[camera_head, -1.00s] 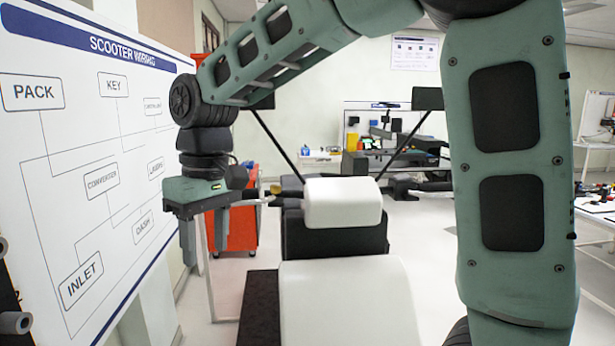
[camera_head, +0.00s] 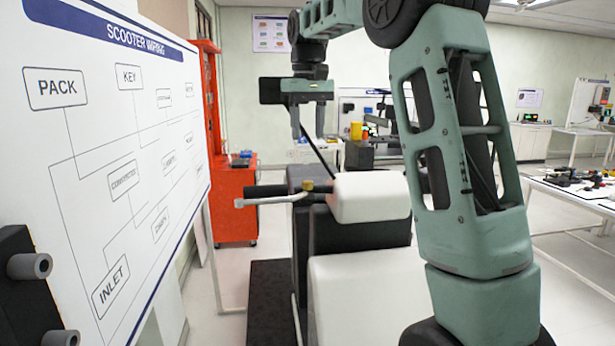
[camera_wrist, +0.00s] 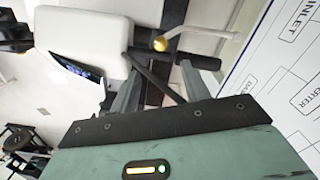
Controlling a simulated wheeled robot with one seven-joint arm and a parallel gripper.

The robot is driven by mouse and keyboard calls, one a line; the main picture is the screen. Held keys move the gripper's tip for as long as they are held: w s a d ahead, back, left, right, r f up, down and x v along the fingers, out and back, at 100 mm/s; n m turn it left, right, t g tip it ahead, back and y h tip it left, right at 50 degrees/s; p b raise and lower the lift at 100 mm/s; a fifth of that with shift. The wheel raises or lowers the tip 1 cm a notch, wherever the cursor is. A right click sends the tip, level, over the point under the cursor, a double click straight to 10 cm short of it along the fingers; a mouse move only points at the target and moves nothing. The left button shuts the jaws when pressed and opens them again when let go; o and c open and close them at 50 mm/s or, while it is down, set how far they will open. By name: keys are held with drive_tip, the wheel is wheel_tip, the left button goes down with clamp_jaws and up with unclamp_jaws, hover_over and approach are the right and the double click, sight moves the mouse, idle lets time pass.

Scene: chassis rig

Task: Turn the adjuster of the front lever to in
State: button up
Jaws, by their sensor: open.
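The front lever (camera_head: 272,200) is a silver bar beside a black handlebar grip (camera_head: 268,189), left of a white rounded housing (camera_head: 370,197). Its adjuster, a small brass knob (camera_head: 308,186), sits at the lever's inner end. In the wrist view the brass adjuster (camera_wrist: 160,44) shows near the fingertips, with the pale lever (camera_wrist: 205,30) running right from it. My gripper (camera_head: 308,134) is open and empty, its fingers pointing down, above the adjuster in the head view. In the wrist view my gripper (camera_wrist: 162,66) straddles the adjuster's line of sight; it looks apart from it.
A scooter wiring board (camera_head: 110,140) stands close on the left. A red tool cabinet (camera_head: 232,190) is behind the handlebar. A white table with parts (camera_head: 575,190) stands at the right.

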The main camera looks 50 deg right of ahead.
sight(308, 181)
wheel_tip(308, 181, down, 12)
drive_tip(key=shift+r+p, duration=0.1)
drive_tip(key=shift+p, duration=0.55)
drive_tip(key=c, duration=1)
